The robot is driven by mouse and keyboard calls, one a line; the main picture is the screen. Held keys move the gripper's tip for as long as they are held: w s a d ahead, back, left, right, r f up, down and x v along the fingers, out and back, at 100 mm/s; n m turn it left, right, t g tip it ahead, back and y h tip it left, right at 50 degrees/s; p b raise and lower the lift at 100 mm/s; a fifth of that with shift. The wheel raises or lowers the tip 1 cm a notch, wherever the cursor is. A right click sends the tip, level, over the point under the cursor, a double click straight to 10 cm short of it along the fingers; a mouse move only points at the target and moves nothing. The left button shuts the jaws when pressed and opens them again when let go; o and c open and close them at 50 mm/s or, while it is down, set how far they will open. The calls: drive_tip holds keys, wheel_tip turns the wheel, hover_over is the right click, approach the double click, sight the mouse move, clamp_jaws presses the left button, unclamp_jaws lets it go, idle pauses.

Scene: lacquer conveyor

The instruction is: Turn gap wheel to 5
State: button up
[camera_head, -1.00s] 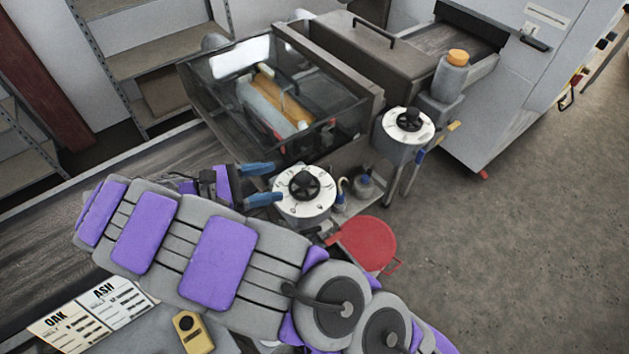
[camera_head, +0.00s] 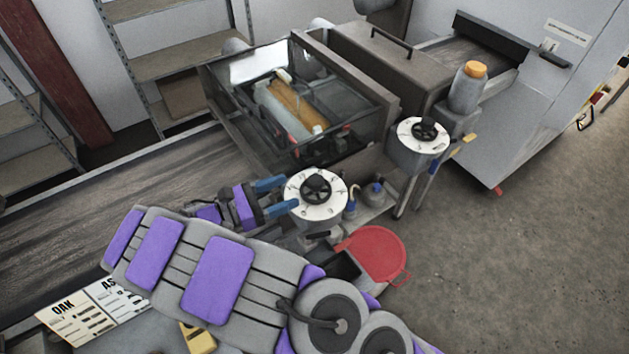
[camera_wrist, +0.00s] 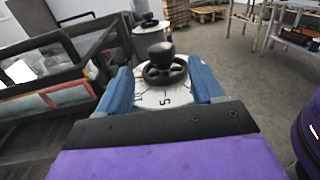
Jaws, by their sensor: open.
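Two black handwheels on white numbered dials show in the head view, a nearer wheel (camera_head: 316,187) and a farther wheel (camera_head: 424,131). I cannot tell from any label which is the gap wheel. My gripper (camera_head: 283,194) is open, with its blue fingers pointing at the nearer wheel from the left. In the wrist view the nearer wheel (camera_wrist: 163,69) lies ahead between the two blue fingertips, with a knob on top. A "5" shows on the dial's near side. The fingers appear beside the dial; contact cannot be told.
A glass-covered roller box (camera_head: 290,105) stands just behind the nearer dial. A grey bottle with an orange cap (camera_head: 468,85) stands by the farther wheel. A red round lid (camera_head: 374,252) lies below right. OAK and ASH cards (camera_head: 85,308) lie at lower left.

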sight(316, 179)
drive_tip(key=b+x, duration=0.1)
drive_tip(key=x, duration=0.8)
drive_tip(key=shift+w, duration=0.1)
drive_tip(key=c, duration=0.9)
